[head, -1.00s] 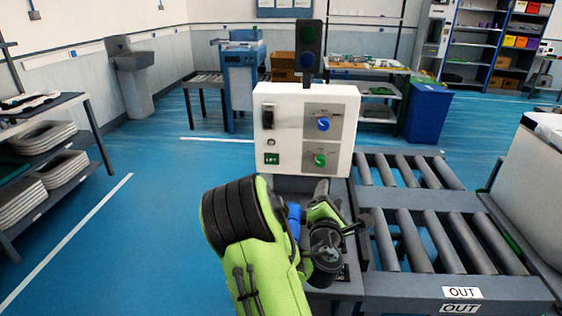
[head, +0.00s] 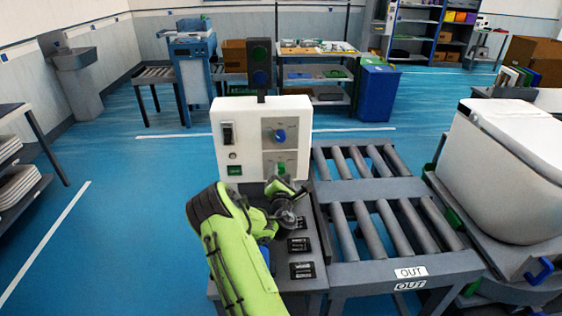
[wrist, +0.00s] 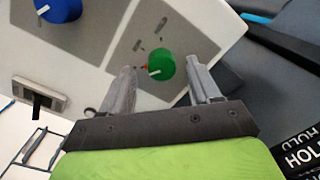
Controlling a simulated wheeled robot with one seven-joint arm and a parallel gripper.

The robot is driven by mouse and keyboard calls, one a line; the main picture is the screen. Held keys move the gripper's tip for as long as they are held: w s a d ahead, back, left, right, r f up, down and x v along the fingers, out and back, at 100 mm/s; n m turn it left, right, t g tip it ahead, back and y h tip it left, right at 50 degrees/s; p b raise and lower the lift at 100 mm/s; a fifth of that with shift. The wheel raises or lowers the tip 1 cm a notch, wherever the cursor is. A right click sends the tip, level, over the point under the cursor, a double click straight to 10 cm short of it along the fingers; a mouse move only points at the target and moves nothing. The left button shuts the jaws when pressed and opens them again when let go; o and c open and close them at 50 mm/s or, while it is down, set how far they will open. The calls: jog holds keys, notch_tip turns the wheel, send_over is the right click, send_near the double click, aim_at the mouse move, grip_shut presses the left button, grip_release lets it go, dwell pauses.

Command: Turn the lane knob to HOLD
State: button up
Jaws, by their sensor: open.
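A white control panel (head: 224,152) stands upright and carries a blue knob (head: 280,136) above a green knob (head: 283,168). Their printed labels are too small to read, so I cannot tell which is the lane knob. My gripper (wrist: 161,72) is open in the wrist view, with one finger on each side of the green knob (wrist: 164,66). The green knob has a white pointer mark aimed to the lower left. I cannot tell whether the fingers touch it. The blue knob (wrist: 60,9) shows at the top left there. In the head view my wrist partly hides the panel's lower edge.
Black label plates (head: 300,245) lie on the console below the panel; one in the wrist view (wrist: 302,155) begins "HOL". Blue floor is open at left.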

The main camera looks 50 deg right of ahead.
jog(key=shift+x, duration=1)
jog(key=c, duration=1)
jog(key=shift+c, duration=0.2)
